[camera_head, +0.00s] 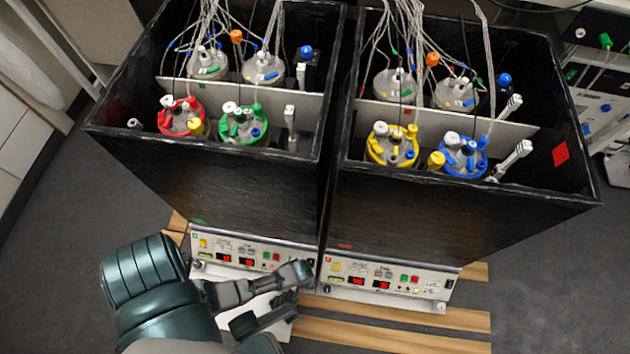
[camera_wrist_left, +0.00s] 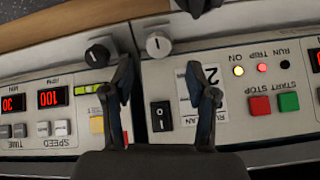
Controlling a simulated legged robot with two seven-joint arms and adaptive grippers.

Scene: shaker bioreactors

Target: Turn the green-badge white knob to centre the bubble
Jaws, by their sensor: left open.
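My left gripper (camera_head: 300,290) is open at the lower right end of the left unit's control panel (camera_head: 225,262). In the left wrist view, its two dark fingers (camera_wrist_left: 158,70) are apart, with a pale knob (camera_wrist_left: 157,44) beyond and between the tips, not gripped. A darker knob (camera_wrist_left: 98,54) lies left of the fingers, on the other panel. A small green badge (camera_head: 195,236) marks the left panel; a red badge (camera_head: 328,260) marks the right one. A yellow-green strip (camera_wrist_left: 92,88) shows beside the left finger; I cannot make out a bubble in it. My right gripper is out of view.
Two black open-topped boxes (camera_head: 450,215) hold several vessels with coloured collars and many tubes. The right panel (camera_head: 390,285) stands close beside the left one. Wooden strips (camera_head: 400,340) lie below. In the wrist view, a switch (camera_wrist_left: 161,116) and red and green buttons are near the right finger.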

